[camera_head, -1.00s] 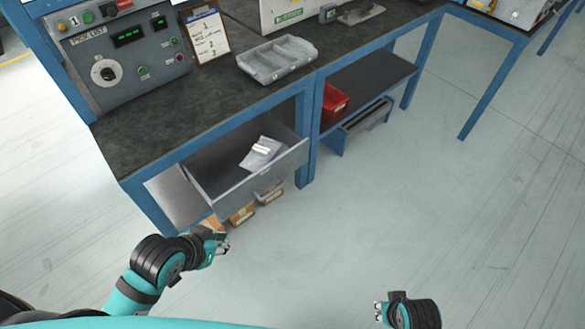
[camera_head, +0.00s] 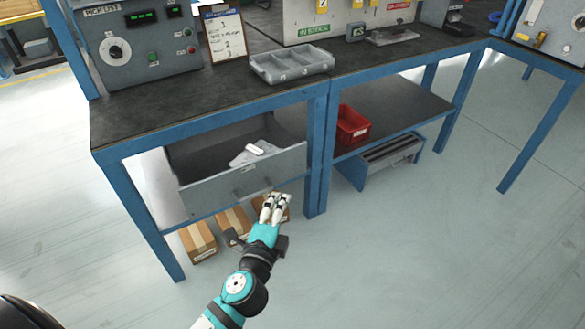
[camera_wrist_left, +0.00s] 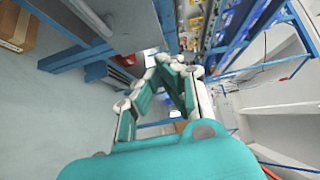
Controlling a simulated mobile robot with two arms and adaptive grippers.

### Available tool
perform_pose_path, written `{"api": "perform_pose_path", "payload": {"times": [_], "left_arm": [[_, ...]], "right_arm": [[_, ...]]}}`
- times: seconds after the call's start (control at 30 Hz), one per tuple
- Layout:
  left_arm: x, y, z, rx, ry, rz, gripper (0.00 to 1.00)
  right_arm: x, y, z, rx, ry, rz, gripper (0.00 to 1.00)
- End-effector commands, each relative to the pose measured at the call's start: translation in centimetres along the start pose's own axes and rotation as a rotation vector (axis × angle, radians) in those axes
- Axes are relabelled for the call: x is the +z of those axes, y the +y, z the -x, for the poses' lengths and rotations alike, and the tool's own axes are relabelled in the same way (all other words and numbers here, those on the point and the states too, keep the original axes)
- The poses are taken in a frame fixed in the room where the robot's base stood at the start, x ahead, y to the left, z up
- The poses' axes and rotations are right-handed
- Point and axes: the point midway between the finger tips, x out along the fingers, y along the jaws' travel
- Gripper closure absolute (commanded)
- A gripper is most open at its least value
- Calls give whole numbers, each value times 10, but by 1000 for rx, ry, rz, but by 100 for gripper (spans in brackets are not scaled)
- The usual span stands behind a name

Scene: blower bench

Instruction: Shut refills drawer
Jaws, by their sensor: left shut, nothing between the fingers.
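The grey refills drawer (camera_head: 215,192) hangs open under the left part of the bench, its front panel pulled out towards me. A bar handle (camera_head: 252,187) is on its front. A clear bag with a white item (camera_head: 250,152) lies inside. My left gripper (camera_head: 273,203) is shut and empty, just below and right of the handle, near the panel's lower edge. I cannot tell whether it touches the panel. In the left wrist view the gripper's fingers (camera_wrist_left: 178,66) come together at their tips. My right gripper is out of view.
Several cardboard boxes (camera_head: 198,241) stand under the drawer. A blue bench leg (camera_head: 317,165) is right of it. The floor at right is clear.

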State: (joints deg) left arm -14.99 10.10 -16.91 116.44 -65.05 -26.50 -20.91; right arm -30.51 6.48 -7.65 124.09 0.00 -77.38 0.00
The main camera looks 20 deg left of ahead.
Motion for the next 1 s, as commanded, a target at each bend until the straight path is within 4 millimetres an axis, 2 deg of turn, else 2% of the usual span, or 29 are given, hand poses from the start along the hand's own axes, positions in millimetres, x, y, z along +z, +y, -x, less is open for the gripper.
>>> {"api": "perform_pose_path", "payload": {"times": [0.17, 0.4, 0.6, 0.8, 1.0], "left_arm": [[-3, -3, -15, -13, 12, -22, 100], [-3, -4, -64, -14, 9, -20, 100], [-3, -4, -105, -12, 9, -18, 100], [19, -3, -123, -9, 8, -19, 100], [25, -3, -129, -8, 9, -16, 100]], "right_arm": [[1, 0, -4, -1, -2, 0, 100], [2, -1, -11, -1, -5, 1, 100], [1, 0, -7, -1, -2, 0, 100], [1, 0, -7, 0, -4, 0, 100], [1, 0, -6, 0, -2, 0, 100]]}}
